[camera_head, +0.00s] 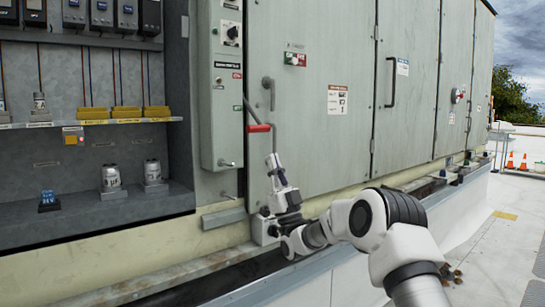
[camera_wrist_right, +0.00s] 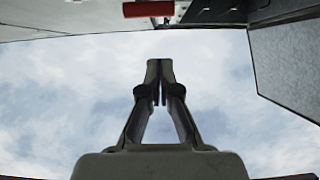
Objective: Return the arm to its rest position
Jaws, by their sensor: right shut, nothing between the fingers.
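My right arm reaches in from the lower right in the head view. Its gripper (camera_head: 274,166) points upward just in front of the cooler's grey-green door, below a red-gripped lever handle (camera_head: 258,128). In the right wrist view the two fingers of the gripper (camera_wrist_right: 159,82) meet at their tips, with nothing between them. The red grip (camera_wrist_right: 147,10) shows at the top of that view, apart from the fingertips. My left gripper is in neither view.
The cooler cabinet (camera_head: 330,150) fills the middle, with a ledge along its base. An open bay at left has a shelf (camera_head: 95,124) with yellow blocks and several metal cylinders below. Open roof floor (camera_head: 500,250) lies at right, with orange cones (camera_head: 523,163) far off.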

